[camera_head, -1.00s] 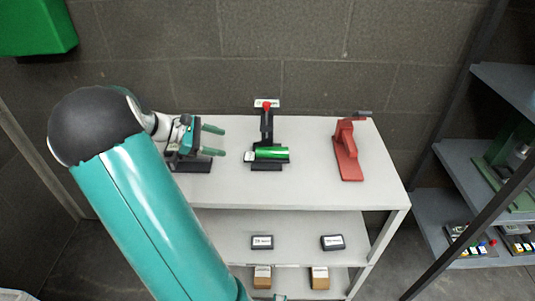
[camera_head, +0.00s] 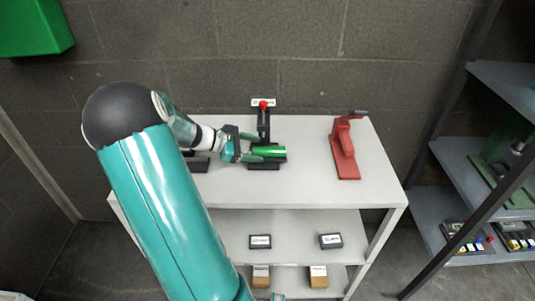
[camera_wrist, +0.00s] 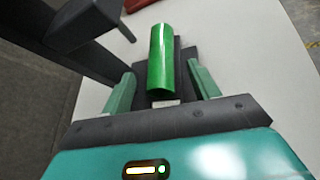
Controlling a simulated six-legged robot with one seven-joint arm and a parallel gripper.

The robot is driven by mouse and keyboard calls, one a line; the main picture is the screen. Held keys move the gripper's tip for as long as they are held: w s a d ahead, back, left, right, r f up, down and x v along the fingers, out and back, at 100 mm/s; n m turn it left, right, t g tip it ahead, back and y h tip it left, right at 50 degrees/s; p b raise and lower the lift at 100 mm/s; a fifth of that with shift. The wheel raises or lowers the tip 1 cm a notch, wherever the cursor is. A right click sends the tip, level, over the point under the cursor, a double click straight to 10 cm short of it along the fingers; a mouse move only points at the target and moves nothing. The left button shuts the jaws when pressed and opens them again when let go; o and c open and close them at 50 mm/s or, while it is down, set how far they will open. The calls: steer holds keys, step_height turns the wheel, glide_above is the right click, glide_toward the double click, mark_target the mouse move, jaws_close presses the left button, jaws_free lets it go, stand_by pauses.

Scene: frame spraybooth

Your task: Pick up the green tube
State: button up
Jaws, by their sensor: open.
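The green tube (camera_head: 268,151) lies on its side on a black stand (camera_head: 264,166) on the top of the white shelf unit. In the wrist view the green tube (camera_wrist: 160,62) points away from me, with its near end between the two green fingers of my gripper (camera_wrist: 162,88). The fingers are apart, one on each side, with a gap to the tube on both sides. In the head view my gripper (camera_head: 259,154) reaches in from the left at the tube's left end; the exact contact there is too small to tell.
A black upright with a red knob (camera_head: 263,105) rises behind the tube; its dark arm (camera_wrist: 84,24) shows close at upper left in the wrist view. A red tool-like stand (camera_head: 344,148) is to the right. Another black base (camera_head: 197,163) is left. White tabletop (camera_head: 312,178) between is clear.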

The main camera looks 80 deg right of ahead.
steer(key=shift+x, duration=0.85)
steer(key=c, duration=1.2)
steer(key=shift+o, duration=0.2)
